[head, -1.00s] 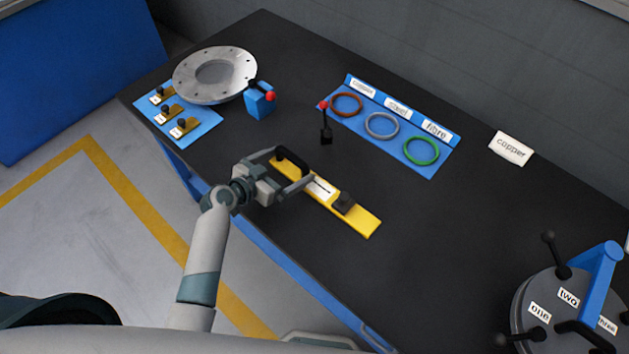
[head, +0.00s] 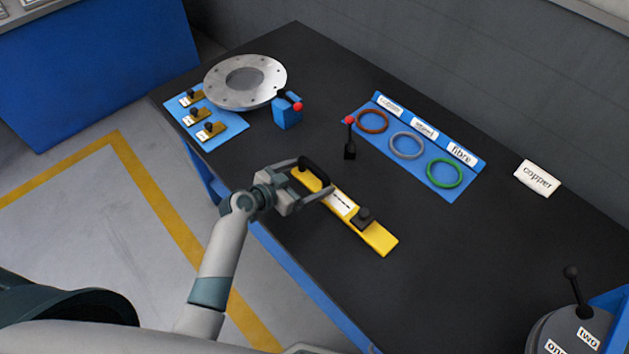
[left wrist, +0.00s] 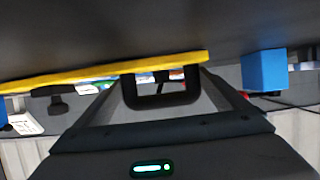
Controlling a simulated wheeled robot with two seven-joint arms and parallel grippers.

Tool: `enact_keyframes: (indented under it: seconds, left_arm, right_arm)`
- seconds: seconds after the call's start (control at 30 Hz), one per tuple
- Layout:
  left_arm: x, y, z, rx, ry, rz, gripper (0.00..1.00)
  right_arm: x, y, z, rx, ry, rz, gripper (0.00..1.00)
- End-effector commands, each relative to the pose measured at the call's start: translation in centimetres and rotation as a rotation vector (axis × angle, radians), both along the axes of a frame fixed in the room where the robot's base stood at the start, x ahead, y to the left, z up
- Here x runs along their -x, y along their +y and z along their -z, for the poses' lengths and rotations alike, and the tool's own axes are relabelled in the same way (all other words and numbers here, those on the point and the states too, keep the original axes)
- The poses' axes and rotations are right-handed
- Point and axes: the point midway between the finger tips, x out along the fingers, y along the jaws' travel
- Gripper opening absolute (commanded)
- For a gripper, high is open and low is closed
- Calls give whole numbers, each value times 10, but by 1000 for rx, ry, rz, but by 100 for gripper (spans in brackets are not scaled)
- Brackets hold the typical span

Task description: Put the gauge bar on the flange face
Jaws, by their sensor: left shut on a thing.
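The gauge bar (head: 378,238) is a long yellow bar with a white label, a black handle (head: 314,168) and a black knob. It lies flat along the table's near side; I cannot tell whether it touches the table. My left gripper (head: 318,178) is shut on the handle. In the left wrist view the handle (left wrist: 162,101) sits between the fingers, below the yellow bar (left wrist: 100,75). The flange face (head: 219,90) is a grey ring with bolt holes at the table's far left, clear of the bar. My right gripper is not in view.
A blue block with a red-knobbed lever (head: 287,112) stands beside the flange. A blue tray of small yellow pieces (head: 229,126) lies in front. A red-topped black lever (head: 350,150) stands behind the bar. A blue ring rack (head: 456,190), a copper card (head: 537,177) and a lever drum (head: 545,330) lie right.

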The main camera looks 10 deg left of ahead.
Motion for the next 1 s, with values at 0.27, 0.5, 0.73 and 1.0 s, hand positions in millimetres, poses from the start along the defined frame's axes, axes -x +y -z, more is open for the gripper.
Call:
enact_keyframes:
  seconds: [0.27, 0.5, 0.73, 1.0]
  left_arm:
    - [-1, -1, -26, 0, -9, 1, 34]
    - [12, -26, -55, 5, -8, 2, 34]
    - [31, -64, -80, 6, -8, 2, 34]
    - [46, -95, -102, 5, -6, 2, 34]
  right_arm:
    - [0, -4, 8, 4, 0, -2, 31]
    - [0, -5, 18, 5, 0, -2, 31]
    - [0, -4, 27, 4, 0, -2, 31]
    - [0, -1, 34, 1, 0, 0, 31]
